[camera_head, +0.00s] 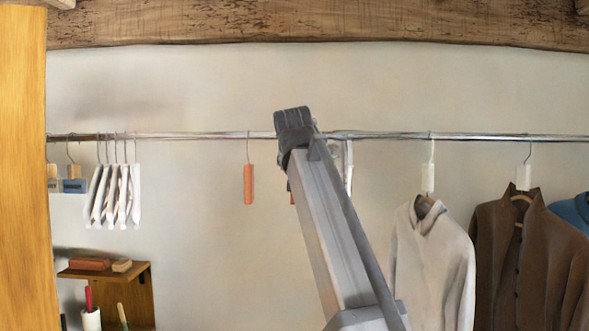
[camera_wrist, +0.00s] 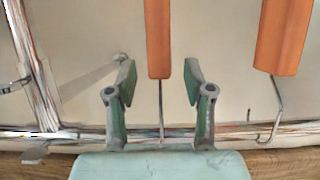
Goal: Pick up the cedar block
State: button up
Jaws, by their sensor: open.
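Two orange-brown blocks, which look like cedar blocks, hang by wire hooks from the metal rail. One block (camera_head: 249,185) hangs clear left of my arm in the head view; the other (camera_head: 291,190) is almost wholly hidden behind my arm. The wrist view appears upside down, with the rail low in the picture. There, one block (camera_wrist: 158,38) lies in line with the gap of my gripper (camera_wrist: 158,72), its hooked end between the open fingers, with space on both sides. I cannot tell its depth. Another block (camera_wrist: 284,38) is to the right, outside the fingers.
The rail (camera_head: 200,136) crosses the wall. White hangers (camera_head: 115,195) and small tagged blocks (camera_head: 74,185) hang at left; a cream hoodie (camera_head: 432,250) and brown jacket (camera_head: 515,260) hang at right. A wooden shelf (camera_head: 140,285) holds a reddish brick (camera_head: 90,264) and small tan block (camera_head: 122,265).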

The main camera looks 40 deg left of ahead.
jog(key=shift+x, duration=1.25)
jog(key=shift+s+r, duration=0.1)
grip_shut()
